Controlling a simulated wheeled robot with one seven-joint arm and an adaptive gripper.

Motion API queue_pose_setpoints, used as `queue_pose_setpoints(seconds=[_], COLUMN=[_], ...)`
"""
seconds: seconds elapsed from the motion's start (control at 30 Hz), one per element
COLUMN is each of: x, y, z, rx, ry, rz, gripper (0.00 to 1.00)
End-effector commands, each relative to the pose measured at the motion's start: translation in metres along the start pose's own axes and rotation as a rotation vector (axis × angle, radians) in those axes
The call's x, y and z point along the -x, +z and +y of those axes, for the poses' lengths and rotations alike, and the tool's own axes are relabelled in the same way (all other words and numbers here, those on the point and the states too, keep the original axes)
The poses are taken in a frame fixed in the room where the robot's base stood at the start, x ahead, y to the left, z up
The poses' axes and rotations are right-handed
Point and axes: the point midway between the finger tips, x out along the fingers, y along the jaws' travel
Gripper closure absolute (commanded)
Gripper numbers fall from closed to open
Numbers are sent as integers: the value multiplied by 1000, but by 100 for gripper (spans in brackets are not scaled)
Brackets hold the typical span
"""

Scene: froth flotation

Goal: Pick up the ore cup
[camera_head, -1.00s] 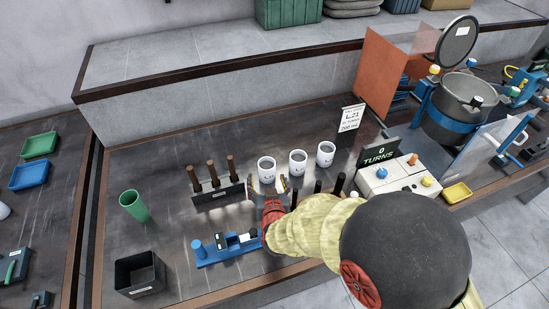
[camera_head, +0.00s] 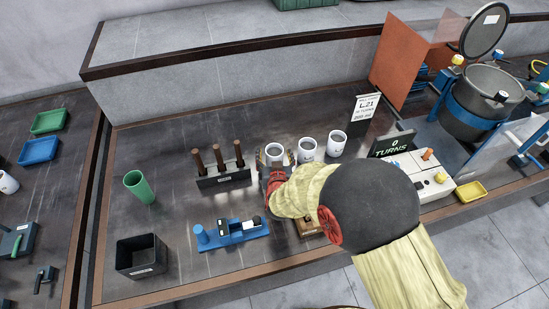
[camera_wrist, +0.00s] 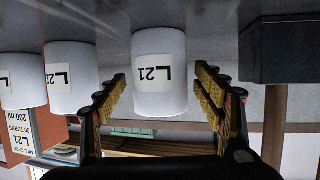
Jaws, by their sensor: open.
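Three white cups stand in a row on the dark bench: a left cup (camera_head: 275,155), a middle cup (camera_head: 307,150) and a right cup (camera_head: 337,144). My gripper (camera_head: 276,162) is open at the left cup, one finger on each side. In the wrist view, which is upside down, this cup (camera_wrist: 160,100) shows an L21 label and stands upright between my open fingers (camera_wrist: 163,82), with gaps on both sides. The middle cup (camera_wrist: 72,95) and right cup (camera_wrist: 22,95) show there too, with labels partly cut off or turned.
A rack with wooden-handled tools (camera_head: 224,179) stands just left of the cups. A green cup (camera_head: 140,187), a black bin (camera_head: 141,257) and a blue fixture (camera_head: 231,235) are further left and nearer. A sign card (camera_head: 365,107) and the turns counter box (camera_head: 407,179) stand right.

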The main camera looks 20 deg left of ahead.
Motion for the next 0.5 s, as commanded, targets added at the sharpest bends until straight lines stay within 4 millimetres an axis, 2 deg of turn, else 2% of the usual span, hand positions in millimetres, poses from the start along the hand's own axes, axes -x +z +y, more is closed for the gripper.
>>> queue_pose_setpoints(seconds=[0.13,0.5], x=[0,1], y=[0,0], z=[0,0], rx=[0,1], ry=[0,0], rz=[0,0], gripper=[31,52])
